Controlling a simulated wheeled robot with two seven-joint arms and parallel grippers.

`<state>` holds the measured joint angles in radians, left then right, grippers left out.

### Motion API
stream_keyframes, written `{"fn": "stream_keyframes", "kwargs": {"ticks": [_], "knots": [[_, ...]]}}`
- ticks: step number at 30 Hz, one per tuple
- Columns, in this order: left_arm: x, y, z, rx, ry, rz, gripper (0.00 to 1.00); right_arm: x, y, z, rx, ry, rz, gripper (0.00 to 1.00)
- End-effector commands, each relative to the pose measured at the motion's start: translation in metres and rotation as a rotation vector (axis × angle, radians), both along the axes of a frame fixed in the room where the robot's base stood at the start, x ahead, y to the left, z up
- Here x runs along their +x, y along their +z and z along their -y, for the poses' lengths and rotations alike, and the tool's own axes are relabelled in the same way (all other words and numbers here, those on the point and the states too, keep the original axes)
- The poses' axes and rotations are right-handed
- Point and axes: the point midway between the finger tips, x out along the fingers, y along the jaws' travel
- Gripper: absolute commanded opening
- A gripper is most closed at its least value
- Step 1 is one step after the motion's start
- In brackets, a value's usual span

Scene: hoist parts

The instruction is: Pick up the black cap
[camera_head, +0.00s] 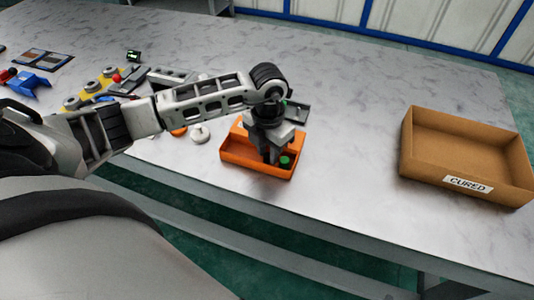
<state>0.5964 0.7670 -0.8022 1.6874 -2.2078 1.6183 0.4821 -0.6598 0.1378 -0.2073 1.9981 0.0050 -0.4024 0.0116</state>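My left gripper (271,157) points down into an orange bin (256,169) near the front edge of the table. Its dark fingers are small and partly merge with the shadow, so I cannot tell whether they are open or shut. A small green-topped dark piece (285,160) stands in the bin just right of the fingers. I cannot make out the black cap for sure; the gripper and bin wall hide part of the bin's inside. My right gripper is not in view.
An empty-looking cardboard box (462,155) labelled CURED stands at the right. A grey tray (296,111) lies behind the bin. A yellow fixture (98,89), a blue holder (36,84) and a white round part (200,134) lie to the left. The table between bin and box is clear.

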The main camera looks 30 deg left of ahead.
Motion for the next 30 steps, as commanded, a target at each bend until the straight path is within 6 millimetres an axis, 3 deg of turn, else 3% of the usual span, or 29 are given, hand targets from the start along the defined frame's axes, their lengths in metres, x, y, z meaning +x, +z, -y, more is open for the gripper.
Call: {"fn": "stream_keyframes", "kwargs": {"ticks": [9,12,13,25,30], "knots": [[0.0,-0.008,0.0,0.001,-0.001,0.0,0.27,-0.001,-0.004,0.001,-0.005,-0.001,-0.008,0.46],[0.0,-0.008,0.0,0.0,-0.001,0.0,0.02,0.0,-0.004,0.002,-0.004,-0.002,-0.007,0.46],[0.0,-0.008,0.0,0.0,-0.001,0.0,0.0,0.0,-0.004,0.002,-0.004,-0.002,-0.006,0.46],[0.0,-0.007,0.0,0.0,-0.001,0.001,0.0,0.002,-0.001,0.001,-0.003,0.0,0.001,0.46],[0.001,0.004,0.0,0.0,-0.001,0.004,0.0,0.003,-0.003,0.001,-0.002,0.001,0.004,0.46]]}}
